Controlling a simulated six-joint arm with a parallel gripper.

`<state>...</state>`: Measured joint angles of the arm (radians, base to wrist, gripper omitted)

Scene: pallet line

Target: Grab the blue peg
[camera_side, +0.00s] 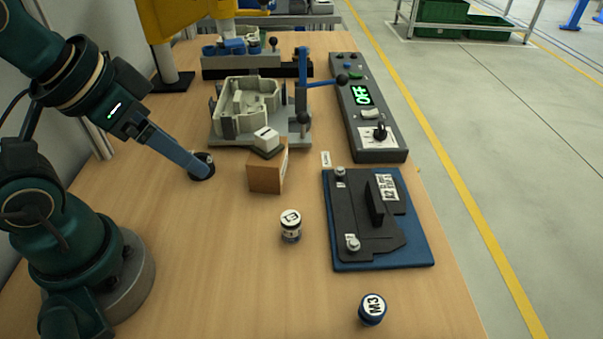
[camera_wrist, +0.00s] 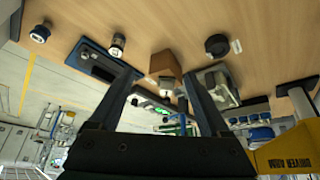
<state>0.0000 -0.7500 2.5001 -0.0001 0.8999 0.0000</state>
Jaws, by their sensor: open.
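Several small blue pegs (camera_side: 235,47) stand in a dark rack at the back of the table, left of centre in the side view. They also show at the right in the wrist view (camera_wrist: 251,118), upside down. I cannot tell which of them is the task's peg. My gripper (camera_side: 207,172) points down over the left of the table, well in front of the rack. In the wrist view my gripper (camera_wrist: 157,73) has its two blue-grey fingers spread, with nothing held between them.
A black round puck (camera_side: 204,160) is partly behind my fingers. A wooden block (camera_side: 265,175), a grey fixture (camera_side: 228,130) with a blue-handled clamp (camera_side: 303,75), a control box (camera_side: 365,120), a blue plate (camera_side: 395,259) and two labelled cylinders (camera_side: 291,230) (camera_side: 372,311) stand around. The front-left wood is clear.

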